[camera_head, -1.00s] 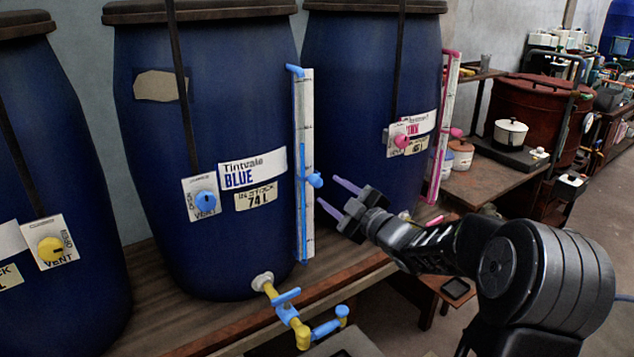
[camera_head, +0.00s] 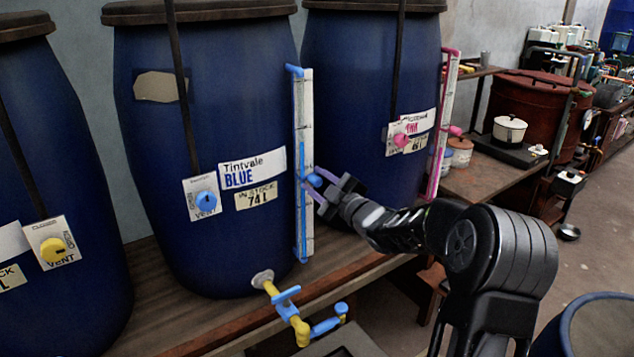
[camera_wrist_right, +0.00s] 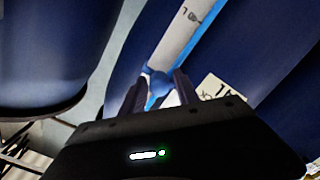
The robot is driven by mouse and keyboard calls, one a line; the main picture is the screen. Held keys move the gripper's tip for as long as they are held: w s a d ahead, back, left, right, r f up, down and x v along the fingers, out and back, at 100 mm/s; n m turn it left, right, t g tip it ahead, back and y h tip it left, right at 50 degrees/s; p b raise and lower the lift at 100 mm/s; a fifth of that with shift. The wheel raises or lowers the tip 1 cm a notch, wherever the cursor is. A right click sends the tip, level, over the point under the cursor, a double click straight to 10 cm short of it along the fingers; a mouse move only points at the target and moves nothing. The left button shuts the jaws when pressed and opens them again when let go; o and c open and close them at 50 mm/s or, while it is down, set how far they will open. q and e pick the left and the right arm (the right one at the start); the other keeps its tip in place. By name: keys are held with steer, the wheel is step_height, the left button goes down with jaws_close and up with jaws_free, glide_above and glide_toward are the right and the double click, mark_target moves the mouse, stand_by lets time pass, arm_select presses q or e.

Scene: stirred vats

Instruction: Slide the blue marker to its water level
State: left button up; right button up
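The blue marker (camera_head: 314,180) sits on the white gauge board (camera_head: 308,110) at the right side of the vat (camera_head: 225,100) labelled Tintvale BLUE. The darker blue in the gauge tube appears to reach higher than the marker. My right gripper (camera_head: 318,186) is at the marker, coming from the lower right. In the right wrist view its two fingers (camera_wrist_right: 158,95) stand apart, one on each side of the marker (camera_wrist_right: 158,83). They look open around it; whether either finger touches it is hard to tell. My left gripper is not in view.
A blue and yellow tap (camera_head: 290,307) juts out below the gauge. A second vat (camera_head: 350,90) with a pink gauge (camera_head: 444,120) stands to the right, behind my right gripper. A yellow vent knob (camera_head: 52,249) is on the left vat. An open-topped blue container (camera_head: 565,330) is at the lower right.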

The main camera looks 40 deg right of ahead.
jaws_close()
steer(key=shift+r, duration=0.1)
stand_by(0.3)
steer(key=p, duration=0.4)
glide_toward(304, 140)
steer(key=w, duration=0.4)
steer(key=shift+w+r, duration=0.2)
steer(key=shift+f, duration=0.1)
steer(key=shift+o, duration=2)
jaws_free()
steer(key=shift+d, duration=0.1)
